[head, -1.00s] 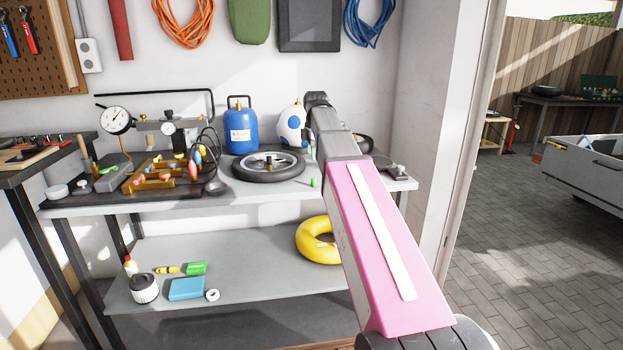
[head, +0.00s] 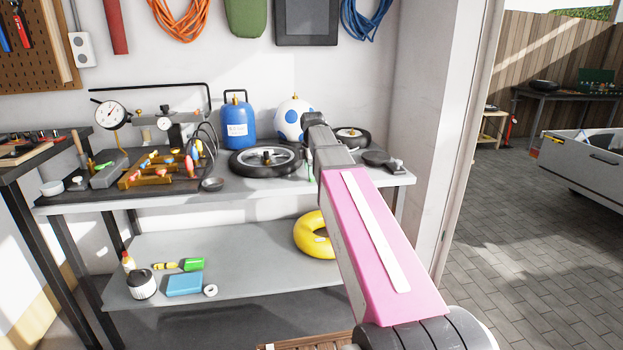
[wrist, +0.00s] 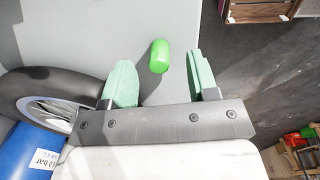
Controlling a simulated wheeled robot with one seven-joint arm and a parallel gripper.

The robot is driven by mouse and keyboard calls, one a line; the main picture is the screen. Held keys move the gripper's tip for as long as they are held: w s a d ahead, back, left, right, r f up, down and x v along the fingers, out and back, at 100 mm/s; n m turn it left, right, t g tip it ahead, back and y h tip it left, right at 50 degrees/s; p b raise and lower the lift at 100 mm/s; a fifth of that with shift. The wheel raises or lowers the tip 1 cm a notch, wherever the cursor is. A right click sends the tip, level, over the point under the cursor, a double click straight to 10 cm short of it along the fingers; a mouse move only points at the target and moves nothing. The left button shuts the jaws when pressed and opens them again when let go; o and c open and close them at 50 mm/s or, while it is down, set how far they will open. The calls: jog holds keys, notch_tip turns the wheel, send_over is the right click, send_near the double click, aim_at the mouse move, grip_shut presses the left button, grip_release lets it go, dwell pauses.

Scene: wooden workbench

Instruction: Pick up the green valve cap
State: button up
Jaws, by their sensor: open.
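The green valve cap (wrist: 159,56) is a small bright green cylinder on the grey bench top, seen in the wrist view. My gripper (wrist: 160,72) is open, with its two pale green fingers apart. The cap shows between the fingertips, nearer the left finger, with a gap to each side. I cannot tell how high the fingers are above the bench. In the head view my arm hides most of the gripper, and I cannot make out the cap clearly.
A black-tyred wheel (head: 265,160) lies left of the gripper, close to the left finger in the wrist view. The bench edge is near on the right in the wrist view.

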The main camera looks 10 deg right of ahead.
notch_tip(320, 180, down, 2)
jog(key=shift+f, duration=0.1)
jog(key=c, duration=1)
